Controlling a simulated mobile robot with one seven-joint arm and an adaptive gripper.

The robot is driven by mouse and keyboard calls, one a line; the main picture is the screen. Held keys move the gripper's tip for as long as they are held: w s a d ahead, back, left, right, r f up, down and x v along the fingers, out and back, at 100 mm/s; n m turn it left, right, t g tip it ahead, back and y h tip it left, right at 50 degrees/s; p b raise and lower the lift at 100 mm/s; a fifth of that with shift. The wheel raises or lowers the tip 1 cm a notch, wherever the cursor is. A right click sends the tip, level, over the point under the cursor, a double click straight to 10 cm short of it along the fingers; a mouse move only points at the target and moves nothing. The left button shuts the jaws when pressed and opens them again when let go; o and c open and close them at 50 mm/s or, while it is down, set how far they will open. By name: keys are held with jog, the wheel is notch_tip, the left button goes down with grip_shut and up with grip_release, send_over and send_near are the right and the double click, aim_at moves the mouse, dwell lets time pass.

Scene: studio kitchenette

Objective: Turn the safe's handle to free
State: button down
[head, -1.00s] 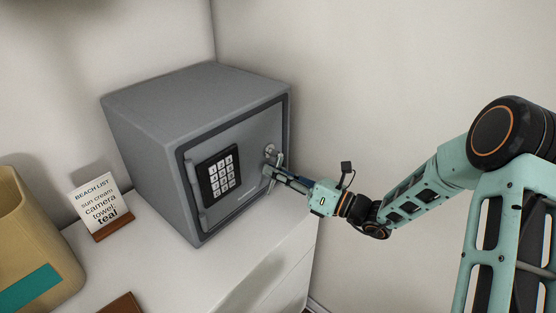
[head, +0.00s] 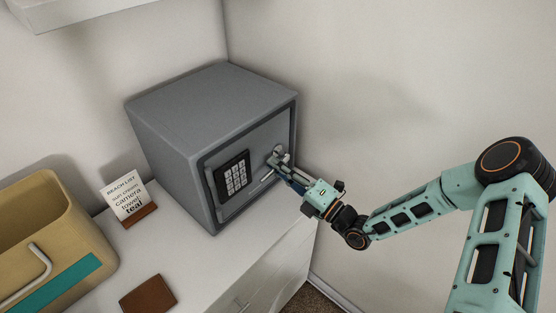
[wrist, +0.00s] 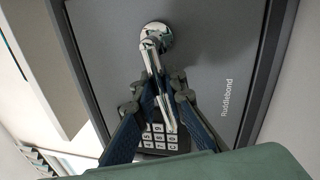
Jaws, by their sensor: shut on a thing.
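The grey safe (head: 212,130) stands on a white cabinet, its door shut. Its shiny metal handle (head: 279,152) is at the door's right side, right of the black keypad (head: 234,175). In the wrist view the handle's round hub (wrist: 156,37) is at the top, and its lever (wrist: 158,75) runs down from it, slightly to the right. My gripper (head: 284,168) is at the handle. In the wrist view its fingers (wrist: 157,90) are shut on the lever, one on each side, below the hub. The fingers partly hide the lever and the keypad (wrist: 160,137).
A list card (head: 126,195) in a wooden stand, a brown flat block (head: 148,294) and a tan bin with a teal band (head: 60,284) are left of the safe. A wall is close behind and right of the safe. A shelf (head: 95,8) hangs at upper left.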

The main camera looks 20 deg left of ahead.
jog(key=shift+r+m+t+p, duration=0.4)
jog(key=shift+m+p, duration=0.4)
jog(key=shift+m, duration=0.4)
jog(key=c, duration=2)
grip_release()
jog(key=v, duration=1.2)
jog(key=shift+r, duration=0.1)
